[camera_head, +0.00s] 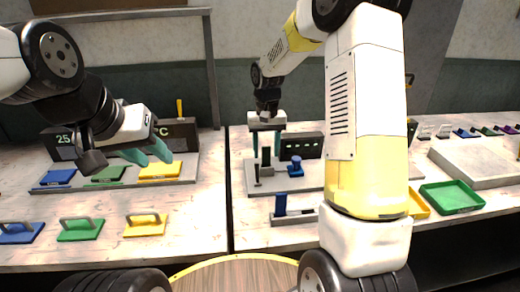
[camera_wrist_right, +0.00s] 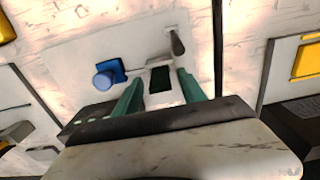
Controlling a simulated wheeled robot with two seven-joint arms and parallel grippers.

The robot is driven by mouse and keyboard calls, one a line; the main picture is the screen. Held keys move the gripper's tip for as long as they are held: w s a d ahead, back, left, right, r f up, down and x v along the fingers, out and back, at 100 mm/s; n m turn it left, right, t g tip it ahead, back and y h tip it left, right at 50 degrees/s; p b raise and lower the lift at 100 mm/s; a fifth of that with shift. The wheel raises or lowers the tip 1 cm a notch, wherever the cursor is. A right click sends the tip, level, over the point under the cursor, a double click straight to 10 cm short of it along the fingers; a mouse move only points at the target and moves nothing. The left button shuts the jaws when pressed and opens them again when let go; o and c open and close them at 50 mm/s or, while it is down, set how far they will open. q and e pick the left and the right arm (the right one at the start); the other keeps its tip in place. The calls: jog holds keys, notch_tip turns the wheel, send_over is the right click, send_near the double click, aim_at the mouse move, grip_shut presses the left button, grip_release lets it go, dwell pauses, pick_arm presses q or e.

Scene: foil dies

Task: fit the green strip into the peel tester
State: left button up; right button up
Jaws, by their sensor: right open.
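The peel tester appears to be the grey-based device (camera_head: 262,186) at the table's middle, with a post, a blue knob (camera_head: 295,167) and a dark box behind. My right gripper (camera_head: 266,150) points down over it, open, with its fingers on either side of the post. In the right wrist view the dark-topped post (camera_wrist_right: 160,80) stands between the parted fingers (camera_wrist_right: 160,92); I cannot tell whether they touch it. My left gripper (camera_head: 146,154) is open and empty above the left station. I cannot pick out the green strip for certain.
The left station carries blue, green (camera_head: 108,174) and yellow plates. Blue, green (camera_head: 80,230) and yellow handled dies lie in front. A green tray (camera_head: 450,196), a pale slab (camera_head: 475,160) and small coloured pieces are at right. A dark gap (camera_head: 230,200) splits the tables.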

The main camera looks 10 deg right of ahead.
notch_tip(320, 180, up, 9)
jog(key=shift+f, duration=0.1)
jog(key=s+d+r+t+y, duration=0.1)
jog(key=s+r+t, duration=0.2)
jog(key=s, duration=0.9)
jog(key=s+d+r+t+y, duration=0.1)
jog(key=s+r+t, duration=0.2)
jog(key=s, duration=1)
notch_tip(320, 180, up, 2)
jog(key=shift+d+r+n, duration=0.15)
jog(key=shift+d+n, duration=0.05)
jog(key=shift+n, duration=0.1)
